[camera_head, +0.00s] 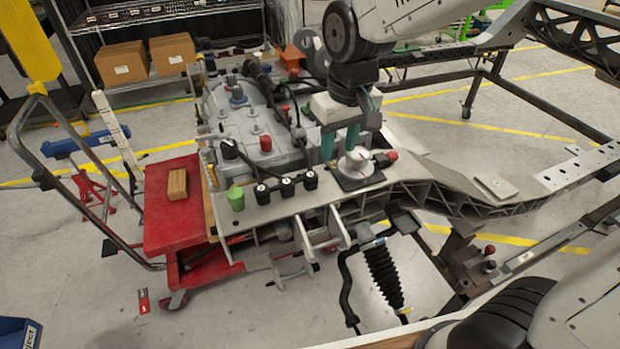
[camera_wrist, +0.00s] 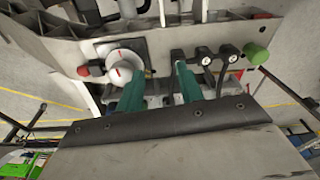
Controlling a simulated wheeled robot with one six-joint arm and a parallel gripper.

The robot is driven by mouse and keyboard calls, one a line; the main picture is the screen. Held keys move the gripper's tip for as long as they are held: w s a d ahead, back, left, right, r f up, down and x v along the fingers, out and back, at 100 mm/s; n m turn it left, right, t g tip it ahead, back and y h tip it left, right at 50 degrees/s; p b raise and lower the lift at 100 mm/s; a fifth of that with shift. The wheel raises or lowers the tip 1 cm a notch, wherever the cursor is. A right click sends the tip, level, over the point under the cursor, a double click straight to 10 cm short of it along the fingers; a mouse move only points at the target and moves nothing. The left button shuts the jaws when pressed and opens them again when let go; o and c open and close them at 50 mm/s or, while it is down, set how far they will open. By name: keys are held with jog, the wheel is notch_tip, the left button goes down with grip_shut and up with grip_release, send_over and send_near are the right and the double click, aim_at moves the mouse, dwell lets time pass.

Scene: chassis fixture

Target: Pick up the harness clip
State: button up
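My gripper (camera_head: 340,154) hangs over the front ledge of the chassis with its two teal fingers apart. In the wrist view my gripper (camera_wrist: 158,72) shows nothing between its fingers. No part is clearly marked as the harness clip. Three small black fittings with pale round faces stand in a row on the ledge: a left one (camera_head: 262,194), a middle one (camera_head: 287,188) and a right one (camera_head: 310,181). They are left of my gripper in the head view. In the wrist view two of them (camera_wrist: 203,55) (camera_wrist: 228,52) show right of the fingers.
A white dial (camera_head: 355,166) on a black plate is close beside the fingertips. A red knob (camera_head: 391,155) is right of it, and a green cap (camera_head: 236,199) stands at the ledge's left end. A red cart (camera_head: 165,225) and cardboard boxes (camera_head: 122,64) are farther left.

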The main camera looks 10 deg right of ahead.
jog(key=n, duration=0.1)
send_over(310, 174)
jog(key=f, duration=0.2)
jog(key=s+f, duration=0.1)
jog(key=f, duration=0.1)
jog(key=shift+f, duration=0.25)
jog(key=f, duration=0.4)
jog(key=w+f, duration=0.1)
jog(key=f, duration=0.2)
grip_shut()
